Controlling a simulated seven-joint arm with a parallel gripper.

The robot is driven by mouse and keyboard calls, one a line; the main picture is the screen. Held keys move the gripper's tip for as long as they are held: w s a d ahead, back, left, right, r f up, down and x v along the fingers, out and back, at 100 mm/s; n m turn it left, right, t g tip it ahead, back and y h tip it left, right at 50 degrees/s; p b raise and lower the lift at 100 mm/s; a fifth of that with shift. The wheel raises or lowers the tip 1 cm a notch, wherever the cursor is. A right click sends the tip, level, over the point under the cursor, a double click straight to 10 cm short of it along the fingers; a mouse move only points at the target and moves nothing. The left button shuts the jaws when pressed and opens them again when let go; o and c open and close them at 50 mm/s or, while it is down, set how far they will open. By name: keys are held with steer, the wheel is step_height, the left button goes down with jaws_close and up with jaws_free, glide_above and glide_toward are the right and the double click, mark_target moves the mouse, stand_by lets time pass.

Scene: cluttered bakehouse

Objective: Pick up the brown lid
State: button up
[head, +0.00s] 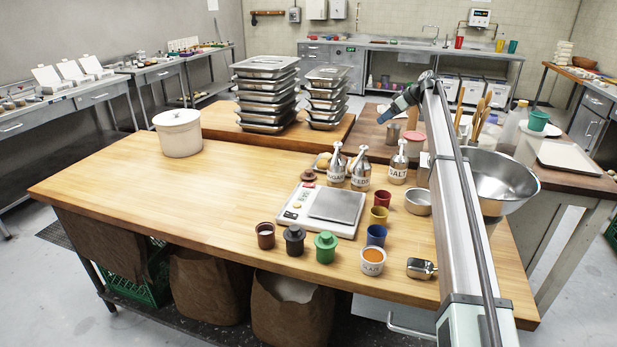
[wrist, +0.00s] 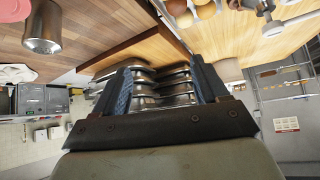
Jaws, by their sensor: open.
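The brown lid (head: 308,175), small with a knob, lies on the wooden table behind the kitchen scale and left of the shakers. A brown cup (head: 265,235) with an open top stands nearer the table's front edge. My gripper (head: 390,113) is raised at the back right of the table, well apart from the lid and to its right. In the wrist view my gripper (wrist: 164,82) has its two blue-padded fingers spread, with nothing held between them. Stacked steel trays show in the background between the fingers. I cannot make out the brown lid in the wrist view.
A scale (head: 322,208) and labelled metal shakers (head: 359,171) stand close to the lid. Lidded dark grey (head: 294,240) and green (head: 326,247) pots and coloured cups stand in front. Tray stacks (head: 267,93) rise at the back. The table's left side is clear beyond a white crock (head: 178,134).

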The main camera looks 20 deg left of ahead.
steer(key=s+a+f+n+g+h, duration=0.1)
steer(key=s+a+f+h, duration=0.15)
steer(key=a, duration=0.45)
steer(key=s+a+f+g+h, duration=0.1)
steer(key=s+a+f, duration=0.15)
steer(key=a, duration=0.45)
steer(key=h, duration=0.4)
glide_above(308, 171)
steer(key=shift+g, duration=0.4)
step_height(308, 171, down, 10)
steer(key=shift+f, duration=0.2)
steer(key=shift+w+f, duration=0.2)
steer(key=shift+f, duration=2.8)
steer(key=shift+c, duration=0.2)
steer(key=c, duration=0.6)
